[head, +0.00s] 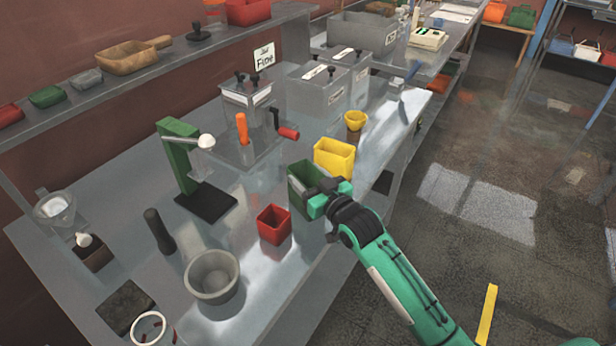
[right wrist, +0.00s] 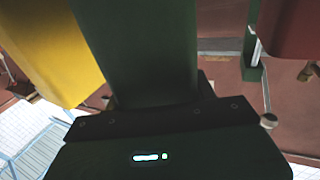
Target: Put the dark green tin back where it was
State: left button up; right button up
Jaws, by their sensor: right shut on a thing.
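The dark green tin (head: 303,180) is an open square box in the middle of the bench in the head view, between a yellow tin and a red tin. My right gripper (head: 326,192) is shut on its near right side. In the right wrist view the dark green tin (right wrist: 140,50) fills the middle, running up from the gripper. The gripper hides part of the tin's wall and base, so I cannot tell whether it touches the bench. My left gripper is not in view.
The yellow tin (head: 334,157) stands close behind it and the red tin (head: 273,224) in front to the left. A grey mortar (head: 212,277), a pestle (head: 159,232) and a green stand (head: 178,155) are further left. A yellow cup (head: 355,119) stands beyond the yellow tin.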

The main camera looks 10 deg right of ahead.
jog(key=o, duration=1.3)
jog(key=shift+f, duration=0.1)
jog(key=shift+o, duration=0.2)
jog(key=shift+r, duration=0.2)
jog(key=shift+s+d+p, duration=0.15)
jog(key=shift+s+p, duration=0.15)
jog(key=shift+s, duration=0.05)
jog(key=p+v, duration=0.3)
jog(key=v, duration=0.8)
jog(key=shift+p, duration=0.35)
jog(key=shift+s+f, duration=0.1)
